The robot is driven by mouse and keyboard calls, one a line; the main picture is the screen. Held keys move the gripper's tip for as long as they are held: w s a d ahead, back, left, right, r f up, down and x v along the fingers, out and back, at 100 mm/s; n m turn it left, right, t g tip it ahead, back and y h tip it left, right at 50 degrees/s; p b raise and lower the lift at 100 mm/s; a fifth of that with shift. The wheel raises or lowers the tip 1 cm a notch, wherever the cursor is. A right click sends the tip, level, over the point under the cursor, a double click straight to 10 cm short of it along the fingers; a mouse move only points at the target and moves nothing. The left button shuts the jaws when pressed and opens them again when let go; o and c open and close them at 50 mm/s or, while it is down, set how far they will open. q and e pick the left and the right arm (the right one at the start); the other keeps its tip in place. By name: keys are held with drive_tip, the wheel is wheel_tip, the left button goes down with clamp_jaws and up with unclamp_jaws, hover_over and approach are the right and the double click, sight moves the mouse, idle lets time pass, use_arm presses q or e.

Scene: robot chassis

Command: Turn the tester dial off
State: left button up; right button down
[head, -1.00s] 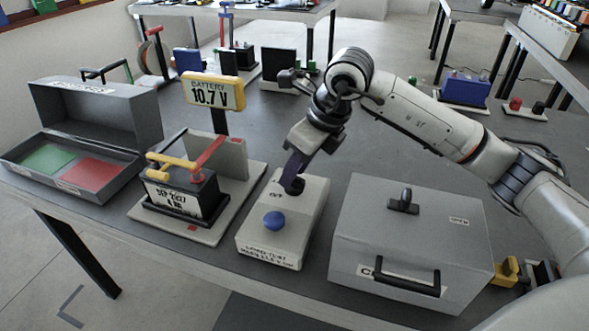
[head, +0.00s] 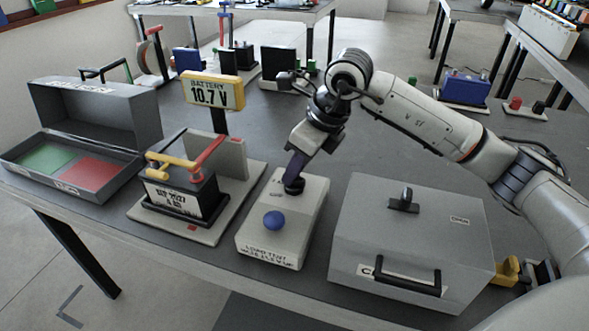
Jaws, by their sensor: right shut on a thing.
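The tester (head: 262,238) is a light grey box in the middle of the table, with a blue round button (head: 274,220) near its front and printed load test text on its front face. Its black dial (head: 293,187) sits on top toward the back, partly hidden by my gripper. My right gripper (head: 293,180) points down from above and is shut on the dial. The dial's exact pointing and its markings are too small or covered to read. My left gripper is not in view.
Left of the tester, a battery (head: 182,197) with yellow and red clamps stands on a base, before a yellow display (head: 212,92) reading 10.7 V. An open grey case (head: 110,112) is farther left. A closed grey box (head: 412,240) stands close on the right.

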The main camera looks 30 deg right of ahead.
drive_tip(key=n+y, duration=0.1)
drive_tip(key=n, duration=0.2)
drive_tip(key=n+g, duration=0.1)
drive_tip(key=n, duration=0.1)
drive_tip(key=shift+r+n+y, duration=0.1)
drive_tip(key=shift+n+y, duration=0.3)
drive_tip(key=n+g, duration=0.1)
drive_tip(key=n, duration=0.1)
drive_tip(key=n+g, duration=0.1)
drive_tip(key=n, duration=0.2)
drive_tip(key=shift+w+y, duration=0.1)
drive_tip(key=shift+y, duration=0.2)
drive_tip(key=shift+n+g, duration=0.3)
drive_tip(key=c, duration=1.8)
unclamp_jaws()
drive_tip(key=shift+o, duration=0.2)
drive_tip(key=v, duration=1)
drive_tip(key=shift+r, duration=0.1)
